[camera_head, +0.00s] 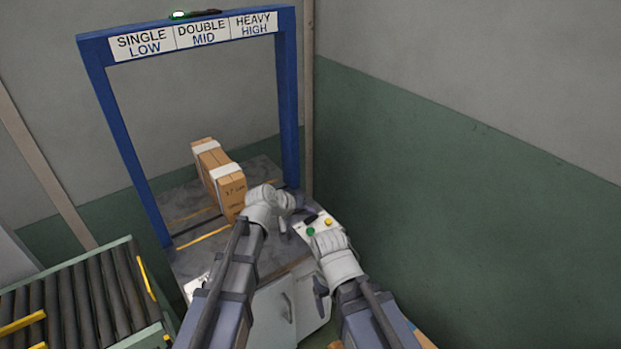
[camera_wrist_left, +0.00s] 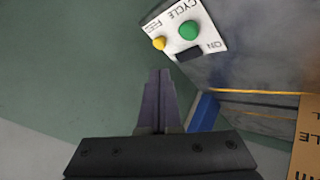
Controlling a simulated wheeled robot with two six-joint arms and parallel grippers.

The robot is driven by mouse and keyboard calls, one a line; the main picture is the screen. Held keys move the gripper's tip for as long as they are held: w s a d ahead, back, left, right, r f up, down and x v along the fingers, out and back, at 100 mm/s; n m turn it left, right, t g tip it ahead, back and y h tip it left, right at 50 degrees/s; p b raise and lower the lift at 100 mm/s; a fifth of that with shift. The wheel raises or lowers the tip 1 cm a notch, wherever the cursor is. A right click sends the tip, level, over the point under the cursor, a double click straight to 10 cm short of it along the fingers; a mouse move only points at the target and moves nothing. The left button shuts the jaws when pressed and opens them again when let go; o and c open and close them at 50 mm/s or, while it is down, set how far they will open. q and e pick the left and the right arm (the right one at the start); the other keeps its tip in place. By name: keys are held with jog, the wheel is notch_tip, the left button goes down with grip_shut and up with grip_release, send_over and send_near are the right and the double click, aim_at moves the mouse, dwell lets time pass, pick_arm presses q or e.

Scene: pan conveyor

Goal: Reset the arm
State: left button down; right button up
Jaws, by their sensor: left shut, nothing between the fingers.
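My left arm reaches up from the bottom of the head view, and its gripper (camera_head: 288,208) is beside the white control panel. In the left wrist view the two fingers (camera_wrist_left: 158,100) lie together, shut and empty. The control panel (camera_head: 325,218) has a green button (camera_head: 310,231), a yellow button (camera_head: 328,222) and a dark switch; it also shows at the top of the left wrist view (camera_wrist_left: 208,38), apart from the fingertips.
A cardboard box (camera_head: 232,193) with white bands stands on the grey worktop (camera_head: 268,262) inside the blue frame (camera_head: 120,140). The frame bears a sign (camera_head: 200,32). A roller conveyor (camera_head: 85,300) lies at lower left. A green and grey wall (camera_head: 450,170) stands at the right.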

pick_arm(q)
jog(key=s+a+m+g+y+p, duration=0.2)
jog(key=s+g+y+p, duration=0.1)
jog(key=s, duration=1)
jog(key=s+a+m+g+y+p, duration=0.2)
jog(key=s+a+g+y+p, duration=0.1)
jog(key=s, duration=0.9)
jog(key=shift+s+a+r+g+y+p, duration=0.15)
jog(key=shift+s+a+g+y+p, duration=0.2)
jog(key=shift+g+y, duration=0.35)
pick_arm(e)
notch_tip(320, 180, up, 7)
pick_arm(q)
jog(key=shift+d, duration=0.15)
pick_arm(e)
jog(key=shift+f, duration=0.1)
jog(key=shift+s, duration=0.1)
